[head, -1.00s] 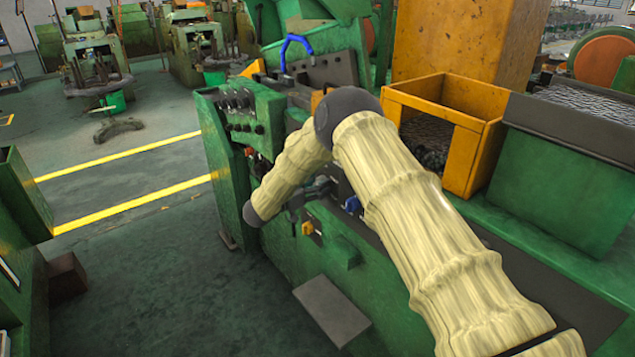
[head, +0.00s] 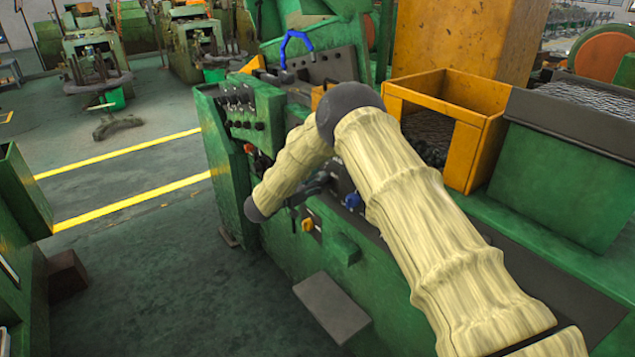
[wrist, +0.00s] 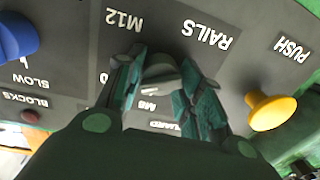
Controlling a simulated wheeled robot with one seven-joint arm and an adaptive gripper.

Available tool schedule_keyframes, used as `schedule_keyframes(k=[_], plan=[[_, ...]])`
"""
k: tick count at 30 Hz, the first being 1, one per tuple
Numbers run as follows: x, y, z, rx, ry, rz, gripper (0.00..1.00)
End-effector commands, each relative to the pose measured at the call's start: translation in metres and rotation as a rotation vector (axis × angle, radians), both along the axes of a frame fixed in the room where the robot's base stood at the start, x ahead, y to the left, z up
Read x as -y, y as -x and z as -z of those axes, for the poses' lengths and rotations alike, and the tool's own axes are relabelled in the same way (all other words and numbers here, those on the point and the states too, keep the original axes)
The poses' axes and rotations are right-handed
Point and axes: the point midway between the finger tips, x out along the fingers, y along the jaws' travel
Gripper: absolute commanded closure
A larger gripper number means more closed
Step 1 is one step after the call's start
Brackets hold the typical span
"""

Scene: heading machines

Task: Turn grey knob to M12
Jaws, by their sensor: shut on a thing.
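The grey knob (wrist: 160,70) sits on a dark panel in the wrist view, between the two fingers of my gripper (wrist: 163,72). The fingers are shut on its sides and hide much of it. The label M12 (wrist: 124,18) is upside down above and left of the knob, and M8 (wrist: 148,105) is below it. I cannot tell which mark the knob points to. In the head view my gripper (head: 312,187) is at the front of the green machine (head: 290,240), partly behind my arm; the grey knob is hidden there.
A yellow push button (wrist: 270,111) stands out right of my gripper in the wrist view. A blue knob (wrist: 17,36) is at the left, with a dark red button (wrist: 30,116) below it. An orange bin (head: 490,150) stands on the machine beyond my arm.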

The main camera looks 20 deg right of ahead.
Motion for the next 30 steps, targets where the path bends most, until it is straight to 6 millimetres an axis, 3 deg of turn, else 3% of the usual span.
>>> schedule_keyframes(k=[30], plan=[[-0.0002,0.001,0.009,0.778,-0.284,0.001,0.87]])
